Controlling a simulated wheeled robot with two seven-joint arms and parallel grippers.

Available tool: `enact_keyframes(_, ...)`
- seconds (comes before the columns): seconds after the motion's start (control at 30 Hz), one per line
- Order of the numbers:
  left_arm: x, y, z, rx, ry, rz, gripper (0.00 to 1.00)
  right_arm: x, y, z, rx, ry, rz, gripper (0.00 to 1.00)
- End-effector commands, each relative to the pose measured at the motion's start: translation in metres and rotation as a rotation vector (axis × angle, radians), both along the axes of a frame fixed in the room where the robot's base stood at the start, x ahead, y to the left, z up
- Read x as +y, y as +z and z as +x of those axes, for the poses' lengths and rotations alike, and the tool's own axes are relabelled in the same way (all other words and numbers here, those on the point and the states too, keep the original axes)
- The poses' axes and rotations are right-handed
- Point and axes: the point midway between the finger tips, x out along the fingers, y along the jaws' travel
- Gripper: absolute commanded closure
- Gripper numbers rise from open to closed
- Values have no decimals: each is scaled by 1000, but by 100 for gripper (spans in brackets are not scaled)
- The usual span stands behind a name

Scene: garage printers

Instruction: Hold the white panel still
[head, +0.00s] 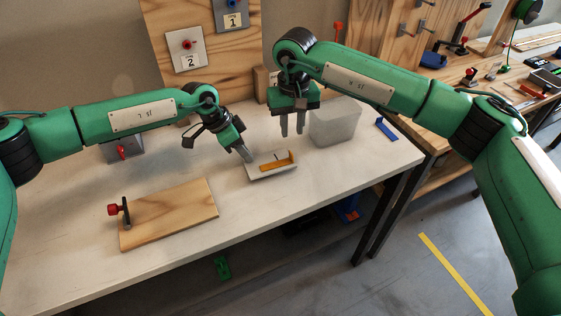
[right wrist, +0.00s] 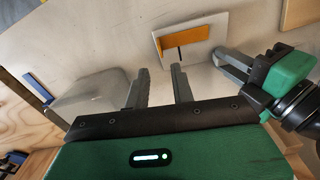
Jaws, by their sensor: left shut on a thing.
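The white panel (head: 257,163) lies on the pale workbench, with an orange angled strip (head: 278,164) on top of it. The panel also shows in the right wrist view (right wrist: 186,29), with its strip (right wrist: 188,50). My left gripper (head: 246,156) is shut on the panel's left edge; its fingers show in the right wrist view (right wrist: 232,65). My right gripper (head: 292,130) hangs above the bench behind the panel, pointing down. Its two fingers (right wrist: 160,85) are apart with nothing between them, so it is open and empty.
A translucent whitish box (head: 335,123) stands right of my right gripper, with a blue bar (head: 386,129) beyond it. A wooden board (head: 170,214) with a red-knobbed clamp (head: 119,210) lies at the front left. The bench's front edge is close to the panel.

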Motion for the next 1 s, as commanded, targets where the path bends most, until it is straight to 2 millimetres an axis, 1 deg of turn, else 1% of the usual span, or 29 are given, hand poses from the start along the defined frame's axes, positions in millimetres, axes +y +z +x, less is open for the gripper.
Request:
enact_keyframes(0.1, 1, -2, -1, 2, 0, 2, 100, 0, 2, -1, 1, 65, 0, 75)
enact_keyframes(0.27, 1, -2, -1, 2, 0, 2, 100, 0, -3, -1, 2, 93, -1, 75)
enact_keyframes(0.37, 1, -2, -1, 2, 0, 2, 100, 0, -13, -1, 3, 92, -1, 75)
enact_keyframes(0.7, 0, -2, -1, 2, 0, 2, 100, 0, -61, -1, 3, 90, -2, 75)
enact_keyframes(0.9, 1, -2, -1, 2, 0, 2, 100, 0, -80, -1, 2, 90, -1, 75)
enact_keyframes(1.0, 0, -2, -1, 2, 0, 2, 100, 0, -85, -1, 1, 90, 0, 75)
